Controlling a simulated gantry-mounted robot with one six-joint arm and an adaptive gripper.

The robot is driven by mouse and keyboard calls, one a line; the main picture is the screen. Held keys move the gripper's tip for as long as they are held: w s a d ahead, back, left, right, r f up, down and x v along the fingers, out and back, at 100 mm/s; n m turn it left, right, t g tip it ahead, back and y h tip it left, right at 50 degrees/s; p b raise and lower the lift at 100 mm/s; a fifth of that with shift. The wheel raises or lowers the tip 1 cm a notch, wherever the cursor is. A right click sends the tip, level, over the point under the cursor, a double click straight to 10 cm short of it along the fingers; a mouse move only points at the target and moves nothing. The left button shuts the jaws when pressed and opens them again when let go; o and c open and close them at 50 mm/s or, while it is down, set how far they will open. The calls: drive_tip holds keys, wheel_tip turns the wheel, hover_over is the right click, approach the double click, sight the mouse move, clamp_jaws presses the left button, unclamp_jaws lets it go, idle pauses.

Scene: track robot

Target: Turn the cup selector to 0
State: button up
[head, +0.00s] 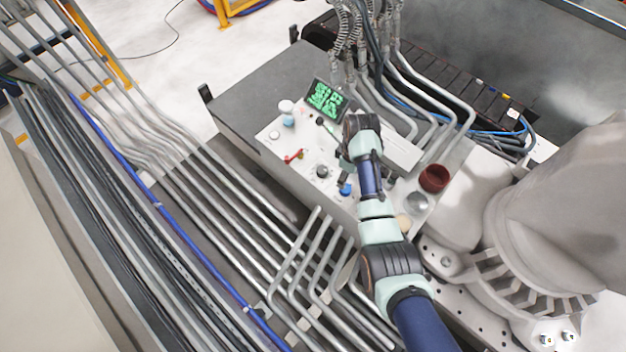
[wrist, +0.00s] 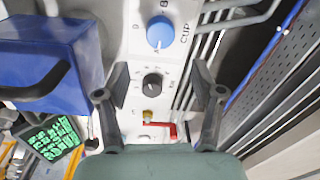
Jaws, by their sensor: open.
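The cup selector is a round blue knob (wrist: 160,32) at the top of the wrist view, with "CUP" printed beside it and letters around it. My gripper (wrist: 159,76) is open and empty above the panel. Its two fingers are spread either side of a black knob (wrist: 152,81), with the blue knob beyond the fingertips. In the head view my wrist hides most of the gripper.
A red lever (wrist: 168,127) and a brass-coloured fitting (wrist: 151,115) sit on the panel below the black knob. A green-lit display (head: 325,99) stands at the panel's back. A dark red round part (head: 434,178) lies right of my arm.

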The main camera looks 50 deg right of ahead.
sight(347, 188)
drive_tip(key=shift+s+d+r, duration=0.1)
drive_tip(key=shift+s, duration=0.35)
drive_tip(key=shift+s+f+b, duration=0.15)
drive_tip(key=shift+f+b, duration=0.15)
drive_tip(key=shift+f, duration=0.2)
wheel_tip(347, 188, down, 7)
drive_tip(key=shift+f+b, duration=0.1)
drive_tip(key=shift+b, duration=0.95)
drive_tip(key=shift+c, duration=0.2)
drive_tip(key=c, duration=1.1)
